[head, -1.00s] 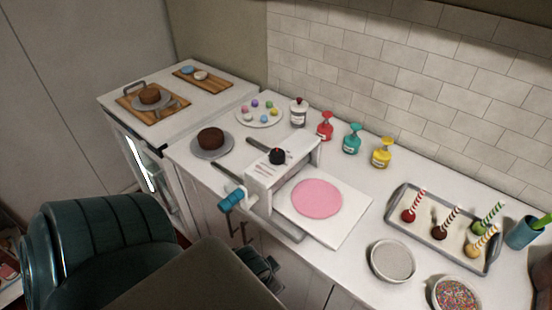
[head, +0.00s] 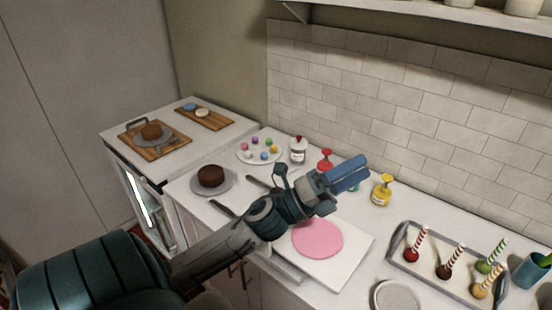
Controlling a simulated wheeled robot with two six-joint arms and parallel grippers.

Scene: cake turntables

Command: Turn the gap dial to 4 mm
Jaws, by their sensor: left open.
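My left gripper (head: 350,174), with blue fingers, is open and held above the counter, pointing to the upper right. Its arm comes in from the lower left and covers nearly all of the white sheeter, so the gap dial and its marks are hidden. I cannot tell how far the gripper is from the dial, and I see nothing held in it. The pink round sheet (head: 317,238) lies flat on the white board (head: 352,250) to the right of the sheeter. My right gripper is not in view.
A chocolate cake (head: 211,176) on a grey stand is left of the arm. Behind stand a plate of coloured balls (head: 259,151), a white bottle (head: 298,151), a red bottle (head: 326,159) and a yellow bottle (head: 382,190). A cake pop tray (head: 403,232) is at right.

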